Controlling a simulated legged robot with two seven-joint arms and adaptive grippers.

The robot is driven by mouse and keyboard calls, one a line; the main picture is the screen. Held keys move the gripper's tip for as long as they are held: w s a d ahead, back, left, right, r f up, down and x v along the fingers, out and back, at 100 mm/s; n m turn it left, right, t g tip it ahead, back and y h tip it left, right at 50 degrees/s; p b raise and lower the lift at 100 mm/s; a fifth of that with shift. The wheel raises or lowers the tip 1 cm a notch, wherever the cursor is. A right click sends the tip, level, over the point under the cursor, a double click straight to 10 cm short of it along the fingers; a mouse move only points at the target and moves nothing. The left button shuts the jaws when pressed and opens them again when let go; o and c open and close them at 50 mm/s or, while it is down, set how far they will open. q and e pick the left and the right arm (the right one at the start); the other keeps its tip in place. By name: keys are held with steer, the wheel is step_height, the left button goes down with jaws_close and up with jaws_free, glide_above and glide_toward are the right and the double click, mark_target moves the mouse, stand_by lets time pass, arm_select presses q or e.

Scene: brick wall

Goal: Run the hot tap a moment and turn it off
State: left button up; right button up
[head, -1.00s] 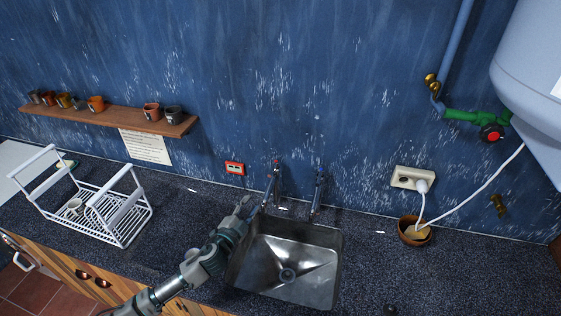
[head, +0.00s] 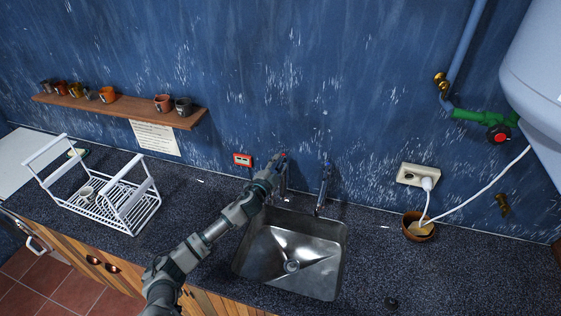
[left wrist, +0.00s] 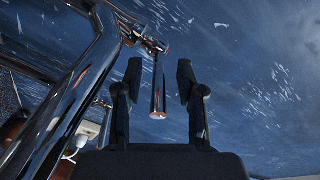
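The chrome hot tap (head: 284,185) stands behind the left part of the steel sink (head: 338,262). My left gripper (head: 276,163) is at its top and hides much of it. In the left wrist view the gripper (left wrist: 159,82) is open, with the tap's chrome lever (left wrist: 158,90) showing between its two dark fingers. I cannot tell whether either finger touches it. The tap's thick chrome body (left wrist: 70,95) runs along the left of that view. No water stream shows in the sink. My right gripper is out of view.
A second tap (head: 323,188), with a blue mark, stands just right. A white dish rack (head: 130,222) is left on the counter. A socket (head: 410,177) with a white plug and a bowl (head: 418,232) are right. A mug shelf (head: 130,110) hangs above.

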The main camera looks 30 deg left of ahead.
arm_select(q)
steer(key=shift+w+d, duration=0.1)
steer(key=shift+w, duration=0.5)
steer(key=shift+d+r, duration=0.1)
steer(key=shift+d, duration=0.15)
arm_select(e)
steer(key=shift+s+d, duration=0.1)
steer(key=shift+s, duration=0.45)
arm_select(q)
jaws_close()
steer(key=n+y, duration=0.1)
steer(key=y, duration=0.1)
steer(key=d+n+g+y+b, duration=0.1)
steer(key=y, duration=0.1)
steer(key=n+y+b, duration=0.1)
steer(key=n+y, duration=0.1)
steer(key=shift+w+d+f+g, duration=0.15)
steer(key=shift+w+f+g, duration=0.15)
steer(key=shift+w+g, duration=0.1)
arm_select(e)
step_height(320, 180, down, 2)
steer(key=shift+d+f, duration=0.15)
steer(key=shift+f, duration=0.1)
